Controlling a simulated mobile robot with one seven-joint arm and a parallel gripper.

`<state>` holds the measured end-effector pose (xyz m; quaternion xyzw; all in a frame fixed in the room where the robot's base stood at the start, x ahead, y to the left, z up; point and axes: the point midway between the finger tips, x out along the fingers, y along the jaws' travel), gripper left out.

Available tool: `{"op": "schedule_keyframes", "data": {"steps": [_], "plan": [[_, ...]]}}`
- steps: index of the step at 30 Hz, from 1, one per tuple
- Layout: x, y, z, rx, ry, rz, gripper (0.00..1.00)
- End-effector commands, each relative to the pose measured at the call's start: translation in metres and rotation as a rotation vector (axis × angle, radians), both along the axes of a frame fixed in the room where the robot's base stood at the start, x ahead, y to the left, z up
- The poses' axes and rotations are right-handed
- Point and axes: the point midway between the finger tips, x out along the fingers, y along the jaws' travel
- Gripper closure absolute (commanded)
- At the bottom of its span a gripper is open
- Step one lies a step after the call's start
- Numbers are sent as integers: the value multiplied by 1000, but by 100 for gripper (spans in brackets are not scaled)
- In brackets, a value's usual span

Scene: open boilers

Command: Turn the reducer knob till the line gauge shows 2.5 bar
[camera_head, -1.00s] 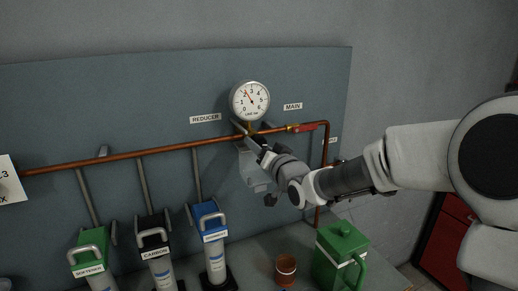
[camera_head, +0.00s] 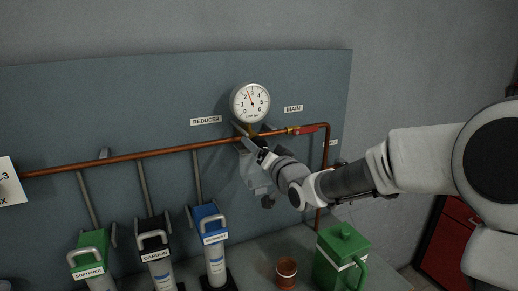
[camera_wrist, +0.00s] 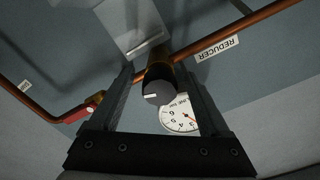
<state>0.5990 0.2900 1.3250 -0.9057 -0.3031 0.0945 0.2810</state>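The line gauge (camera_head: 250,103) is a round white dial above the copper pipe. Its needle points between 2 and 3, near the middle; the dial also shows upside down in the wrist view (camera_wrist: 179,115). The reducer knob (camera_wrist: 157,92) is a dark cylinder with a white mark on its face, on a brass body at the pipe. My gripper (camera_wrist: 154,68) has one finger on each side of the knob, with visible gaps, so it looks open around it. In the head view my gripper (camera_head: 255,147) is below the gauge and hides the knob.
A red-handled valve (camera_head: 303,129) sits on the pipe right of the gauge, close to my wrist. A clear bowl-like housing (camera_head: 256,175) hangs below the pipe. Several filter canisters stand at left; a green pitcher (camera_head: 340,252) and brown cup (camera_head: 286,272) stand below.

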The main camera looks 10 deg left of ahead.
Motion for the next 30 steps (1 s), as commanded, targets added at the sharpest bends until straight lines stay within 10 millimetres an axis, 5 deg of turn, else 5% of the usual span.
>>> {"op": "schedule_keyframes", "data": {"steps": [11, 30], "plan": [[-8, -6, 0, 0, -2, -1, 20], [-97, -74, 1, -3, -3, -3, 20]]}}
